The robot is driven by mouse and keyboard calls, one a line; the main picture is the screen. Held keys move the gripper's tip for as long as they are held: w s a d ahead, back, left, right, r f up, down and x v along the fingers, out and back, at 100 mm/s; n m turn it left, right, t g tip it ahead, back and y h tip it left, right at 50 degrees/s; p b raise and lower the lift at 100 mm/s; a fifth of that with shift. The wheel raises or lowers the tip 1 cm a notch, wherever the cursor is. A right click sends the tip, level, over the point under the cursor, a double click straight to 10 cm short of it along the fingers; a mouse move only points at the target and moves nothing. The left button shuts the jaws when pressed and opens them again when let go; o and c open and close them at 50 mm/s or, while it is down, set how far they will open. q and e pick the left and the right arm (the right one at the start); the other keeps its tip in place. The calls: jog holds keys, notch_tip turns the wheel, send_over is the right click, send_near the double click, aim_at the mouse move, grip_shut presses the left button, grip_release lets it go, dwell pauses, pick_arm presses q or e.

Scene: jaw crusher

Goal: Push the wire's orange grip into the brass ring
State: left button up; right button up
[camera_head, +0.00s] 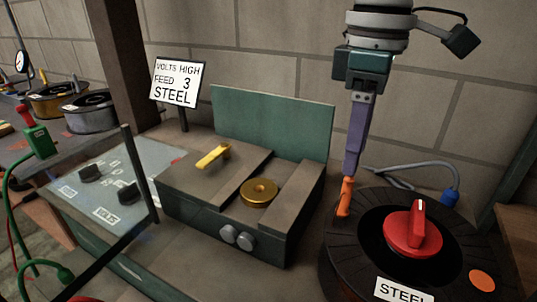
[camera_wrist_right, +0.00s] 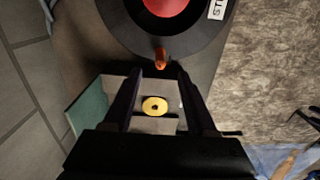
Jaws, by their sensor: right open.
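The wire's orange grip (camera_head: 345,197) stands at the left edge of the black spool, just below my right fingertips. It also shows in the right wrist view (camera_wrist_right: 161,58), between and slightly beyond the two spread fingertips. My right gripper (camera_head: 349,178) points down, open; in the right wrist view (camera_wrist_right: 158,71) a gap shows between its fingers. I cannot tell whether they touch the grip. The brass ring (camera_head: 259,192) lies in the recess of the dark machine, left of the gripper; it also shows in the right wrist view (camera_wrist_right: 155,106). My left gripper is not in view.
The black spool (camera_head: 342,258) has a red knob (camera_head: 413,234) and a STEEL label. A green plate (camera_head: 272,120) rises behind the ring. A yellow bar (camera_head: 213,157) lies on the machine's top. A sign (camera_head: 176,82) and a control panel (camera_head: 95,190) stand left.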

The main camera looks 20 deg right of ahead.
aim_at(350, 180)
jog(key=shift+f+b, duration=3)
jog(key=shift+b, duration=0.9)
jog(key=shift+s+f+p, duration=0.1)
jog(key=shift+f+p, duration=0.4)
jog(key=shift+f, duration=1.05)
jog(key=shift+r, duration=0.1)
jog(key=shift+p, duration=0.6)
jog(key=shift+p, duration=0.6)
